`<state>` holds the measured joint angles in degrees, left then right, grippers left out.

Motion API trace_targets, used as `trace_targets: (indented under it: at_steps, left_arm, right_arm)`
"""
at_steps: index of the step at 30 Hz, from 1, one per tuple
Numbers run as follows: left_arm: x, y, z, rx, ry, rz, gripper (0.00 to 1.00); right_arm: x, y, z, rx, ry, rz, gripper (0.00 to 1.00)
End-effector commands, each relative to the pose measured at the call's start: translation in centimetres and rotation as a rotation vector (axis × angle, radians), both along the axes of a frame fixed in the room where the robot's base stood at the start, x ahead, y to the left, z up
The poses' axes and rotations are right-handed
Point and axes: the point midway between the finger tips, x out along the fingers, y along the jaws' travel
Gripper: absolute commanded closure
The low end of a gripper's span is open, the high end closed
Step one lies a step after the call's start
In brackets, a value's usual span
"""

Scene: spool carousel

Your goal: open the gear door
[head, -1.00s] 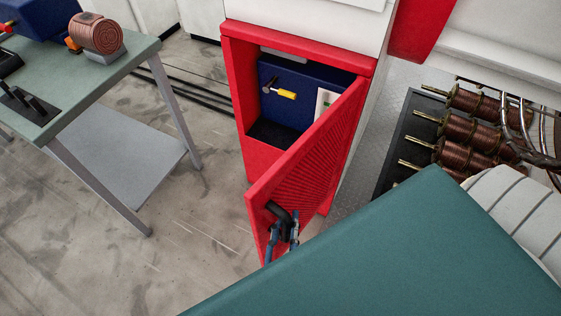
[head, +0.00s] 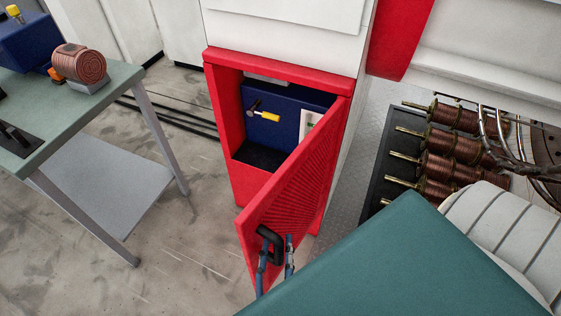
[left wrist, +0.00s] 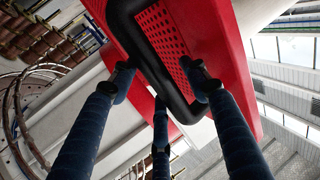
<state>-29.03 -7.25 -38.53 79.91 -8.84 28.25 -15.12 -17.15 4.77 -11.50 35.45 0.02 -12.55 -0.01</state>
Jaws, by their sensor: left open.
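My right gripper is not in view.
Inside the cabinet is a dark blue box (head: 289,112) with a yellow-handled tool (head: 264,116). A pale green table (head: 95,95) with a copper spool (head: 80,62) stands left. Copper coils (head: 452,145) on a dark rack are at right. The floor (head: 190,250) left of the door is clear.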

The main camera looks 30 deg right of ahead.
Motion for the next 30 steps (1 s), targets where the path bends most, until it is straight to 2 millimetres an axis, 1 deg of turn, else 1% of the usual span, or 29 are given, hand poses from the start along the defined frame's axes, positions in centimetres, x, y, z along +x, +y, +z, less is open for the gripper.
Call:
trace_targets:
  at_steps: [4, 9, 12, 15, 19, 26, 28, 29, 30]
  left_arm:
    - [-1.5, 1.1, -0.1, 0.002, 0.004, -0.001, 0.54]
    - [-3.9, 3.0, -0.2, 0.002, 0.003, -0.001, 0.54]
    - [-5.0, 3.9, -0.2, 0.002, 0.003, -0.001, 0.54]
    - [-5.7, 4.5, -0.1, 0.001, 0.002, 0.0, 0.54]
    - [-6.0, 4.8, -0.1, 0.001, 0.001, 0.001, 0.54]
    - [-6.0, 4.8, -0.1, 0.001, 0.002, 0.001, 0.54]
    - [-6.0, 4.9, -0.8, 0.011, 0.013, -0.001, 0.54]
    - [-6.0, 5.1, -1.6, 0.022, 0.026, -0.002, 0.54]
    - [-6.0, 5.5, -3.1, 0.044, 0.052, -0.004, 0.54]
  right_arm:
    - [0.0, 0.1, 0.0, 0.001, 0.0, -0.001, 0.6]
    - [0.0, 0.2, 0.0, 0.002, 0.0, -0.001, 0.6]
    - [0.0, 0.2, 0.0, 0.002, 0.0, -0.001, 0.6]
    - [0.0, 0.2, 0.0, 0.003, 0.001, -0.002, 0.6]
    - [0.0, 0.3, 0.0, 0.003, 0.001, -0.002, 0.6]
    - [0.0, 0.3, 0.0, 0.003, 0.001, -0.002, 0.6]
    - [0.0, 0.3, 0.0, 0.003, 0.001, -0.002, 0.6]
    - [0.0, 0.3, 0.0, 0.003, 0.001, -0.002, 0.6]
    - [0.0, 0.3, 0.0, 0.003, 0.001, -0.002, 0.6]
